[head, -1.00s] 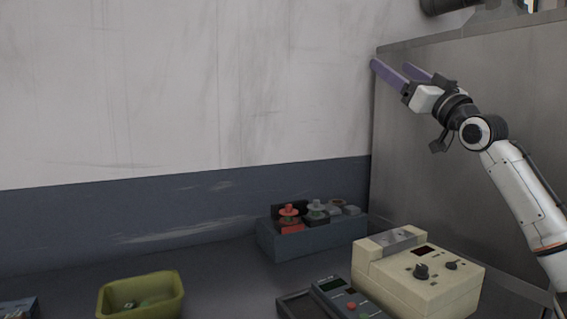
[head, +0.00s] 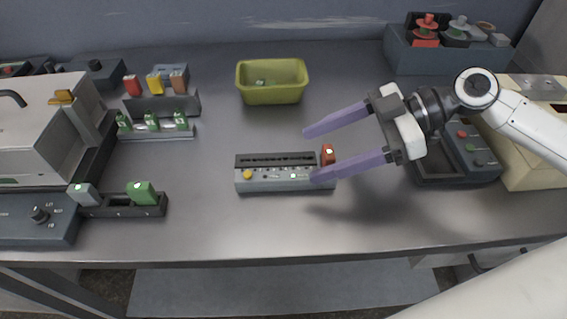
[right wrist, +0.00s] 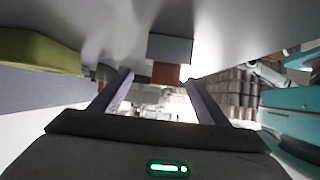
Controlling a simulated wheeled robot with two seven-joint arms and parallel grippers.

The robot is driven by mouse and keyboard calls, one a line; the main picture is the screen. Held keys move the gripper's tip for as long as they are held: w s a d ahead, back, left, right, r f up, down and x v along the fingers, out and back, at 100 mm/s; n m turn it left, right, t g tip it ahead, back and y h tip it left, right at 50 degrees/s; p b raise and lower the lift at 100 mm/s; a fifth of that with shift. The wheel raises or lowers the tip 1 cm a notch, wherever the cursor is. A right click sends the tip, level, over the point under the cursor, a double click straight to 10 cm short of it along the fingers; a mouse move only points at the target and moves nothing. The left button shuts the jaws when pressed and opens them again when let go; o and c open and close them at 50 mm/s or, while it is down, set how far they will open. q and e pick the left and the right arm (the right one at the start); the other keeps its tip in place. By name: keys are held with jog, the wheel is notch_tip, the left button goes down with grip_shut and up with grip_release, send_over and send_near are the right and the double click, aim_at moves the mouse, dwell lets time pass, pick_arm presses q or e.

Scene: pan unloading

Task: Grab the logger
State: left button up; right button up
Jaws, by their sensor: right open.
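A small red block (head: 328,154), which I take to be the logger, stands upright at the right end of a grey unit (head: 285,183) with a yellow knob. My right gripper (head: 310,155) is open and empty, its two purple fingers pointing left. In the head view the fingers lie on either side of the red block, without clear contact. In the right wrist view the red block (right wrist: 165,73) shows between the fingertips, with the grey unit (right wrist: 170,48) beyond it. My left gripper is not in view.
An olive bin (head: 272,95) stands behind the grey unit. Racks with coloured blocks (head: 160,104) and a large metal-topped device (head: 45,130) are at left. A dark tray (head: 455,170) and a cream box (head: 530,150) are at right. The table's front middle is clear.

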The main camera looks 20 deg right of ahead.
aim_at(286, 166)
jog(key=x, duration=0.2)
jog(key=shift+a+f, duration=0.1)
jog(key=shift+a, duration=0.15)
jog(key=x, duration=0.1)
jog(key=p+x, duration=0.1)
jog(key=x, duration=0.2)
jog(key=shift+s+a+f+p, duration=0.1)
jog(key=shift+s+a+p, duration=0.15)
jog(key=shift+p, duration=0.15)
jog(key=shift+w+a+f, duration=0.15)
jog(key=shift+a+f, duration=0.05)
jog(key=shift+f, duration=0.05)
jog(key=c, duration=1.4)
